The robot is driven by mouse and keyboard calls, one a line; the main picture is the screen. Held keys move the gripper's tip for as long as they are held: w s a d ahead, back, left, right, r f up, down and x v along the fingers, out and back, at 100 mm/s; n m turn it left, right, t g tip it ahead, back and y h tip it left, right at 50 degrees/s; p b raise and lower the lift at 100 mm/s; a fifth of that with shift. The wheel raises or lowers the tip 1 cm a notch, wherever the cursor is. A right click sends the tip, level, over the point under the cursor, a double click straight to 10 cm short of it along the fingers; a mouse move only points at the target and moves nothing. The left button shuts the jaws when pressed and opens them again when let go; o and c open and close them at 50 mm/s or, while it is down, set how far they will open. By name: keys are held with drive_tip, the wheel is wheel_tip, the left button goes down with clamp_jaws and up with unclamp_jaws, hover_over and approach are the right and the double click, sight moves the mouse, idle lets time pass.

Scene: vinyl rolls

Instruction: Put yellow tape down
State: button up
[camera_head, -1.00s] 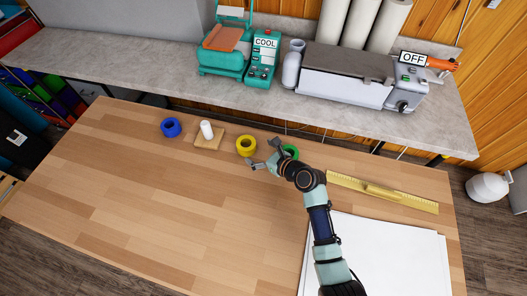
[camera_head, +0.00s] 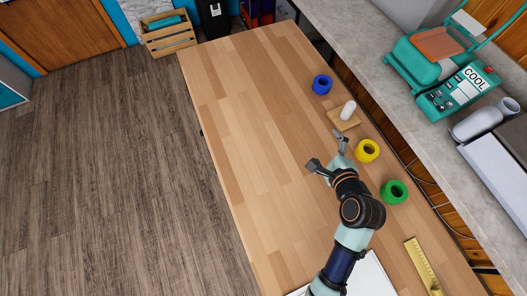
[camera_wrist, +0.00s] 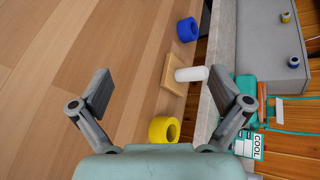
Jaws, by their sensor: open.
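The yellow tape roll (camera_head: 367,151) lies on the wooden table, to the right of my gripper (camera_head: 327,154). In the wrist view the yellow tape (camera_wrist: 164,130) is below and between the fingers, nearer the right one, and nothing touches it. My gripper is open and empty, its two fingers (camera_wrist: 165,97) spread wide above the table. A small wooden stand with a white upright peg (camera_head: 348,110) is just beyond the yellow tape. The peg carries no roll.
A blue roll (camera_head: 322,84) lies beyond the stand, and a green roll (camera_head: 394,192) lies nearer. A yellow ruler (camera_head: 422,264) and white paper (camera_head: 370,279) are at the near end. The table's left part (camera_head: 245,120) is clear. A grey counter with machines runs along the right.

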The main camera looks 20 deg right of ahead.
drive_tip(key=a+r+n+y, duration=0.1)
drive_tip(key=a+r+n, duration=0.3)
drive_tip(key=a+n, duration=0.4)
drive_tip(key=a+r+n+y, duration=0.1)
drive_tip(key=a+r+n, duration=0.4)
drive_tip(key=a+n, duration=0.4)
drive_tip(key=a+r+n, duration=0.4)
drive_tip(key=a+n, duration=0.5)
drive_tip(key=a, duration=0.2)
drive_tip(key=shift+a+r+t+y, duration=0.15)
drive_tip(key=shift+r+t+y, duration=0.15)
drive_tip(key=shift+y, duration=0.1)
drive_tip(key=shift+w+r+p, duration=0.1)
drive_tip(key=shift+r+p, duration=2.05)
drive_tip(key=shift+p, duration=0.05)
